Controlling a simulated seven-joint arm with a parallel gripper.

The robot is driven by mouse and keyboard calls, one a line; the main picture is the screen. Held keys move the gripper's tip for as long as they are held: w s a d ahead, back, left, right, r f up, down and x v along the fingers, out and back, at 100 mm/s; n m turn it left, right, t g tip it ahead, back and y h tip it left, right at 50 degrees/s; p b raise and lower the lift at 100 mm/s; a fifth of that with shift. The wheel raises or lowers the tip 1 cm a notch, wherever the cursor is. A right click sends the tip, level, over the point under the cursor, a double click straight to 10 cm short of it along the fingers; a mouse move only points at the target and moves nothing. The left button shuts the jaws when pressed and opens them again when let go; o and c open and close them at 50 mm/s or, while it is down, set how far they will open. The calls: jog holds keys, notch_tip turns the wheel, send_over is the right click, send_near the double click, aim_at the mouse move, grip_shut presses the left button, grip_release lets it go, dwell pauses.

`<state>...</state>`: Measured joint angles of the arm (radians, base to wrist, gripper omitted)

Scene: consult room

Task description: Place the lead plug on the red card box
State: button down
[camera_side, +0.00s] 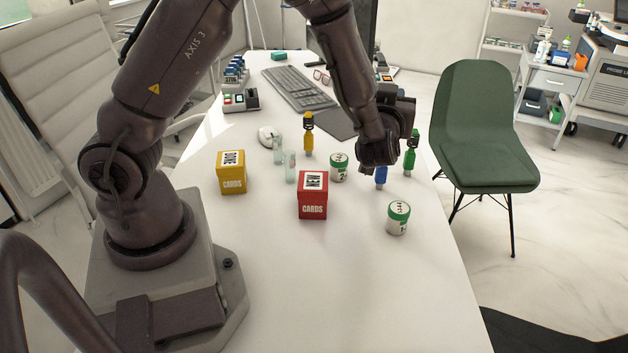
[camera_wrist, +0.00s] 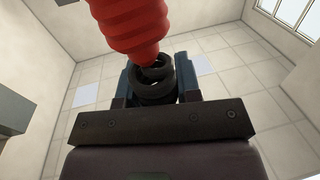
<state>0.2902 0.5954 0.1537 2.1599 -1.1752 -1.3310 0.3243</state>
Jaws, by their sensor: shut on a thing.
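The lead plug (camera_wrist: 130,25) shows in the wrist view as a red ribbed body with dark coiled rings at its lower end. My gripper (camera_wrist: 156,80) is shut on the dark ringed part, one finger on each side. In the side view the end of my arm is over the right part of the table, and the held plug is hidden there. The red card box (camera_side: 312,196) stands upright on the white table, left of and nearer the camera than the end of my arm. Its top, with a white label, is bare.
A yellow card box (camera_side: 231,173) stands left of the red one. Yellow (camera_side: 308,138), blue (camera_side: 381,176) and green (camera_side: 410,158) plugs stand upright. The table's front is clear.

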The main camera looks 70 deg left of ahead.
jog(key=s+a+n+g+y, duration=0.3)
jog(key=s+a+n+g, duration=0.55)
jog(key=s+g, duration=0.35)
notch_tip(320, 180, down, 7)
jog(key=shift+f+m, duration=0.2)
jog(key=shift+m, duration=0.15)
jog(key=shift+w+f, duration=0.1)
jog(key=c, duration=0.8)
grip_release()
